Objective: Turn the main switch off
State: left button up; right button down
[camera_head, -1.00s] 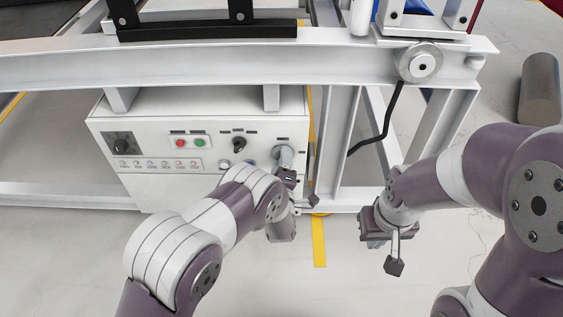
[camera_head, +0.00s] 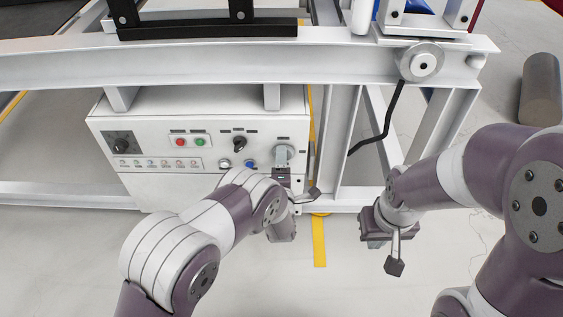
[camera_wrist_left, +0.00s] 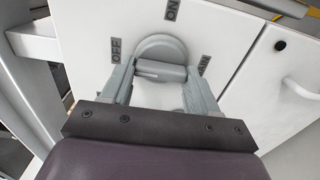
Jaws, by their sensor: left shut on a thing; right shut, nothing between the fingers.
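The main switch (camera_head: 285,152) is a grey rotary switch at the right end of the white control box. In the left wrist view, the switch (camera_wrist_left: 158,48) has a round base and a grey handle bar. An OFF label (camera_wrist_left: 116,50) is to its left, an ON label (camera_wrist_left: 172,10) above it and a partly covered MAIN label to its right. My left gripper (camera_head: 282,162) is shut on the handle; in the left wrist view its fingers (camera_wrist_left: 161,74) lie on either side of it. My right gripper (camera_head: 394,266) is shut and empty, well right of the box.
The control box (camera_head: 150,187) also carries a red button (camera_head: 181,142), a green button (camera_head: 200,142), a blue button (camera_head: 250,163) and black knobs. A white frame beam (camera_head: 200,66) runs above it. Floor is clear in front.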

pick_arm(q)
jog(key=o, duration=1.1)
jog(key=shift+c, duration=0.2)
jog(key=s+p, duration=0.4)
jog(key=s, duration=0.8)
jog(key=shift+s+p, duration=0.35)
jog(key=shift+p, duration=0.05)
